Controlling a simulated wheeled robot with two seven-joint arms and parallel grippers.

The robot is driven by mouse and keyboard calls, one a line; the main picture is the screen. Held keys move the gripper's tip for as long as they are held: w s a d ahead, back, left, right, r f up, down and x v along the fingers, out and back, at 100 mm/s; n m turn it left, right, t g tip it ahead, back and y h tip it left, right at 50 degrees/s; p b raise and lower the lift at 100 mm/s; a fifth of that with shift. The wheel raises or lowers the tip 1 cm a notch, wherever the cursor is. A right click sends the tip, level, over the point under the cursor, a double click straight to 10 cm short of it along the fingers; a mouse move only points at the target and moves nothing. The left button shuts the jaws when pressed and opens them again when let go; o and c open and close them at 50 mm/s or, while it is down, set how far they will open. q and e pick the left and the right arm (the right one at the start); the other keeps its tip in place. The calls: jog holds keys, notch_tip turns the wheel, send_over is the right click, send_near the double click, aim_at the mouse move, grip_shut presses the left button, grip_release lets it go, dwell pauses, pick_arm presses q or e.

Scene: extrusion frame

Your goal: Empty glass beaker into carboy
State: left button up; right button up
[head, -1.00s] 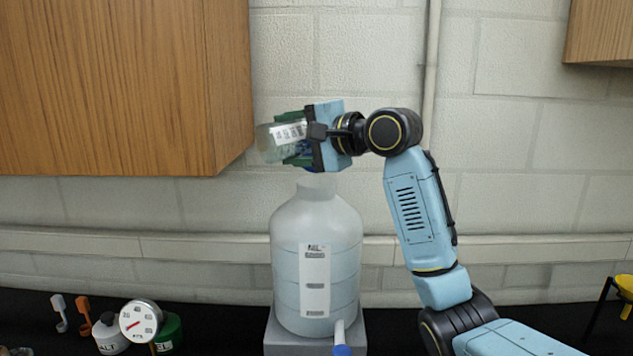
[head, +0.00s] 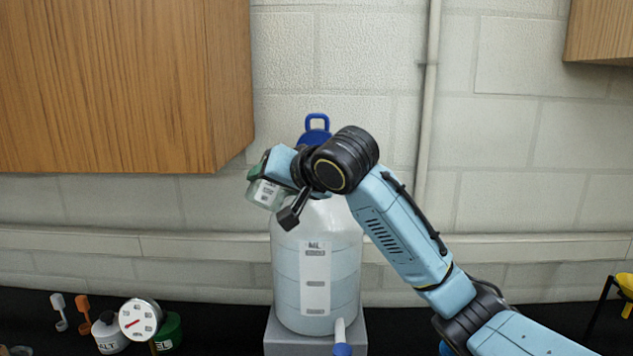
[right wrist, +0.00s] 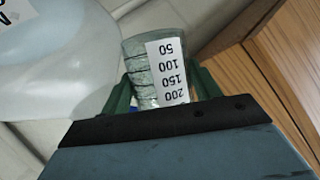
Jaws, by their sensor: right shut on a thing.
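The carboy (head: 316,270) is a large translucent white bottle with a label, standing on a grey block. A blue cap with a loop handle (head: 317,122) shows above it, behind my right arm. The carboy's side also shows in the right wrist view (right wrist: 60,65). My right gripper (head: 262,178) is left of the carboy's neck, shut on the glass beaker (head: 266,194). In the right wrist view the beaker (right wrist: 140,52) sits between the green fingers, its scale reading upside down. I cannot tell whether liquid is in it. My left gripper is not in view.
A wooden cabinet (head: 110,85) hangs at the upper left, close to the gripper. A white spigot with a blue end (head: 342,345) sticks out at the carboy's base. A dial gauge (head: 139,320) and small bottles stand lower left. A yellow funnel (head: 625,290) is far right.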

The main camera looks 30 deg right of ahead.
aim_at(260, 195)
jog(key=shift+a+f+n, duration=0.3)
jog(key=shift+a+n+h+p, duration=0.4)
jog(key=shift+a+n+h, duration=0.3)
jog(key=shift+n+h, duration=0.1)
jog(key=shift+s+a+f+n+h, duration=0.1)
jog(key=shift+a+f+n+h, duration=0.55)
jog(key=shift+n, duration=0.25)
jog(key=shift+r, duration=0.1)
